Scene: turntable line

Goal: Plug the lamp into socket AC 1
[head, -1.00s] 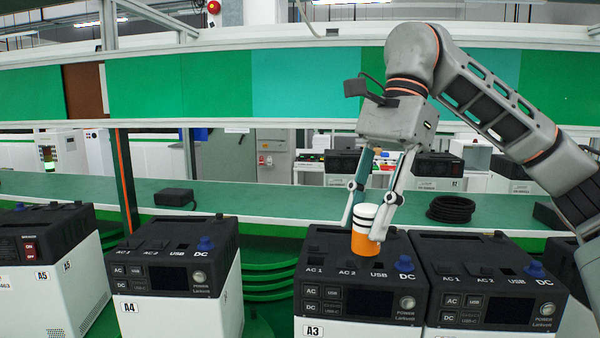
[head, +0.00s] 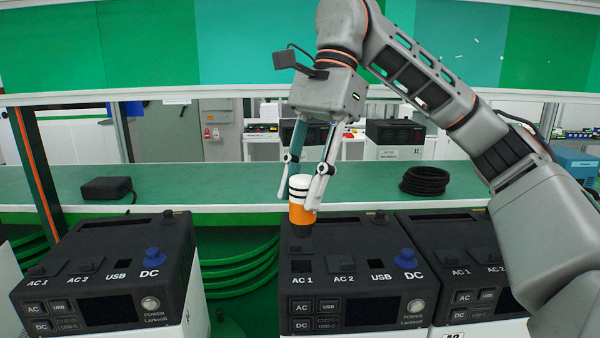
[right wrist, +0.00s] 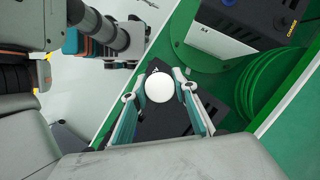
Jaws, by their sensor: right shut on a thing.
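The lamp (head: 301,213) is an orange cylinder with a white top and black stripes. My right gripper (head: 299,196) is shut on it and holds it upright over the left rear of the middle power unit (head: 345,232). In the right wrist view the lamp's round white top (right wrist: 159,87) sits between the two fingers. Socket AC 1 (head: 301,267) is a dark square on that unit's top, in front of and below the lamp in the head view. The lamp's underside is hard to make out against the black unit, and its exact height is unclear. My left gripper is not in view.
On the same unit, AC 2 (head: 341,264), a USB port (head: 376,264) and a blue DC knob (head: 406,258) lie right of AC 1. Similar units stand left (head: 110,245) and right (head: 450,235). A green shelf (head: 220,185) behind carries a black box (head: 108,188) and coiled cable (head: 425,181).

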